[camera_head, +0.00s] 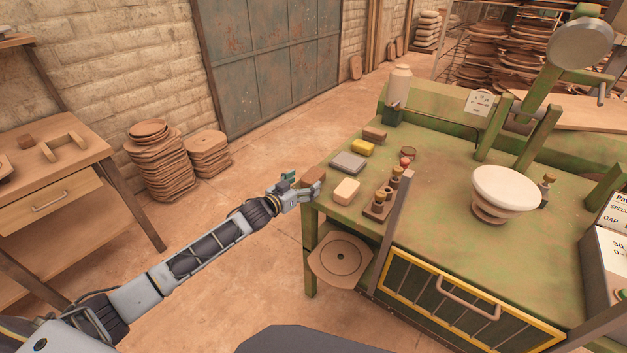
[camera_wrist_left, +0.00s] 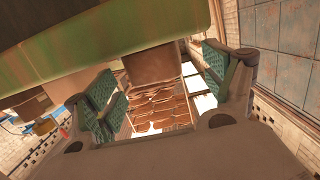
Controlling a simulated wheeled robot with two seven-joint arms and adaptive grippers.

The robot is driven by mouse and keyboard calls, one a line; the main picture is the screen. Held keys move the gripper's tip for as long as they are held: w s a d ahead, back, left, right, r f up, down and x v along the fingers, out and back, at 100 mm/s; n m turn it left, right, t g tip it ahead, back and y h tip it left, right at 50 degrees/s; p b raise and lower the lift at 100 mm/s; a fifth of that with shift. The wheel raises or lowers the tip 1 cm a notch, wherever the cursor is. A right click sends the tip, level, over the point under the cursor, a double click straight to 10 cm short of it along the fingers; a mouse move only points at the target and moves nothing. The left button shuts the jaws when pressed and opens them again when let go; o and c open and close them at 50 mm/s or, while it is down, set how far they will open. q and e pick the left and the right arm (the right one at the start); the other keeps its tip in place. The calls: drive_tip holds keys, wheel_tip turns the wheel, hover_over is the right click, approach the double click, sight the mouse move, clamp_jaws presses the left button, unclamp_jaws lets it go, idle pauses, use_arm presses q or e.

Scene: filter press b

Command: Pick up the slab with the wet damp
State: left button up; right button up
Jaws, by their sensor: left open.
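A brown slab-like block (camera_head: 313,175) sits at the left edge of the green table (camera_head: 440,215). My left gripper (camera_head: 302,188) is open at that edge, right beside this block. In the left wrist view, a brown block (camera_wrist_left: 152,64) shows in the gap between the open fingers (camera_wrist_left: 160,95); I cannot tell whether they touch it. Other blocks lie nearby: a grey slab (camera_head: 348,163), a cream block (camera_head: 346,191), a yellow block (camera_head: 363,147) and another brown block (camera_head: 374,134). Dampness cannot be told from the surfaces. My right gripper is not in view.
A rack of small bottles (camera_head: 378,208) and an upright post (camera_head: 392,232) stand right of the blocks. A white bowl (camera_head: 503,190) is farther right. A round plate (camera_head: 341,259) sits on the lower shelf.

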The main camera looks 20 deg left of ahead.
sight(313, 174)
use_arm(q)
drive_tip(key=shift+w+d, duration=0.1)
drive_tip(key=shift+w, duration=0.05)
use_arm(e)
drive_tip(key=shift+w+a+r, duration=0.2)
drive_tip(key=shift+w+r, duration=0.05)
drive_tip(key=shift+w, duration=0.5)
use_arm(q)
drive_tip(key=shift+w, duration=0.1)
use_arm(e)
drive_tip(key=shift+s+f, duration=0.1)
use_arm(q)
drive_tip(key=shift+w, duration=0.1)
drive_tip(key=shift+x, duration=1.9)
drive_tip(key=shift+w+d+r+b, duration=0.2)
drive_tip(key=shift+w+d+b, duration=0.1)
drive_tip(key=shift+w, duration=0.2)
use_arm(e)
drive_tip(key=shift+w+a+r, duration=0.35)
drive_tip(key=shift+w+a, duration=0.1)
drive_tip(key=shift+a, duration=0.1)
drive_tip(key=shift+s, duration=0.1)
